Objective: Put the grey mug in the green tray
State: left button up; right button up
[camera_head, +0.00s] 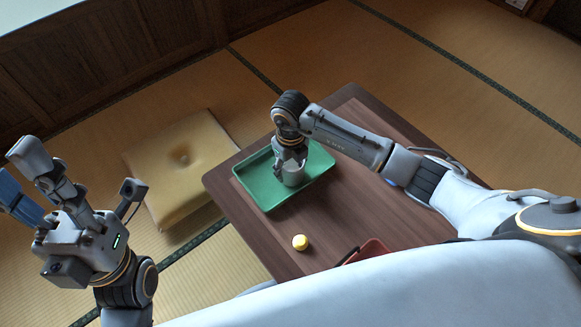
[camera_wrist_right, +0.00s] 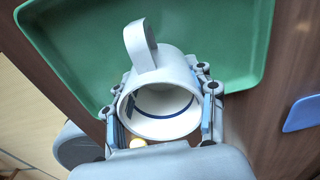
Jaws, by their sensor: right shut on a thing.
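The grey mug (camera_head: 292,175) is in my right gripper (camera_head: 290,160), above or in the near part of the green tray (camera_head: 268,203); I cannot tell whether it touches the tray floor. In the right wrist view, the mug (camera_wrist_right: 160,68) sits between the two fingers of the right gripper (camera_wrist_right: 165,105), its opening facing the camera and its handle pointing up toward the green tray (camera_wrist_right: 230,40). My left gripper (camera_head: 18,170) is at the far left, away from the table, with its fingers apart and empty.
The brown table (camera_head: 260,245) also bears a yellow ball-like thing (camera_head: 300,242) and a red container (camera_head: 372,249), partly hidden by my body. A blue item (camera_wrist_right: 303,113) lies right of the tray in the wrist view. A yellow cushion (camera_head: 180,165) lies on the tatami.

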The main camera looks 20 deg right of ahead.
jog(key=shift+r, duration=0.1)
jog(key=o, duration=1.3)
jog(key=shift+o, duration=0.2)
